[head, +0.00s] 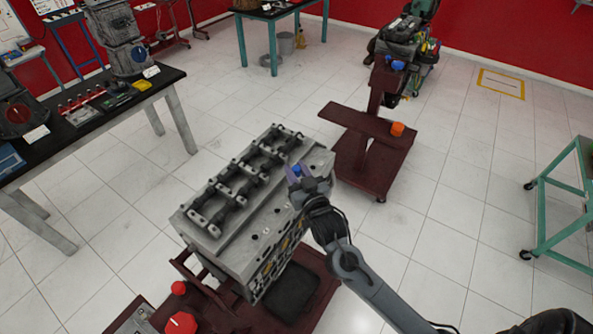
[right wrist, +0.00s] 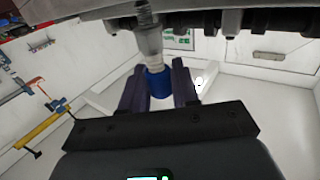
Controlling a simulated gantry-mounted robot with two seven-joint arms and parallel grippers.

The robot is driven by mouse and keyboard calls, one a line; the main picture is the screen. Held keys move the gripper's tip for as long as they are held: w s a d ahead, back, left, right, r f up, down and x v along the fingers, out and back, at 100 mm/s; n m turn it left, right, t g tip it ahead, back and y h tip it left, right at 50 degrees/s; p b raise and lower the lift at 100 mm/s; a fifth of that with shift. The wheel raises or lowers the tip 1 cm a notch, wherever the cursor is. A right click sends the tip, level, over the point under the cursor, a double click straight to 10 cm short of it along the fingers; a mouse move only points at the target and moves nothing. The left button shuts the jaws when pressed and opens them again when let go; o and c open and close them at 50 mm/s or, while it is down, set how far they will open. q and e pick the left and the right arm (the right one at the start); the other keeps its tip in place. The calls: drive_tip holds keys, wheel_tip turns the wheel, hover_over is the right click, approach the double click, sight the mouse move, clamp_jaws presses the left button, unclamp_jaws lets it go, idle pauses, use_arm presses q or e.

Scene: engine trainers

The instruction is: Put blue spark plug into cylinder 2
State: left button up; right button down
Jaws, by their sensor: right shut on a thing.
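The grey engine block (head: 262,212) sits on a dark red stand, with dark rocker parts along its top and a row of small holes on its right side. My right gripper (head: 297,178) is over the far right end of the engine. It is shut on the blue spark plug (head: 296,169). In the right wrist view the plug's blue body (right wrist: 158,83) is between the two dark fingers (right wrist: 159,88), and its pale metal shaft points up the picture toward the engine's edge (right wrist: 225,18). I cannot tell whether the tip touches the engine or is in a hole.
A dark red stand (head: 361,165) with an orange piece (head: 397,129) and a blue piece (head: 398,65) is behind the engine. A black-topped table (head: 98,112) with tools is at left, a green cart frame (head: 566,207) at right.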

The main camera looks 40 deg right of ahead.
drive_tip(key=shift+p, duration=0.35)
drive_tip(key=shift+f, duration=0.6)
idle(0.4)
drive_tip(key=shift+f, duration=0.1)
idle(0.5)
drive_tip(key=shift+f, duration=0.2)
drive_tip(key=c, duration=0.8)
unclamp_jaws()
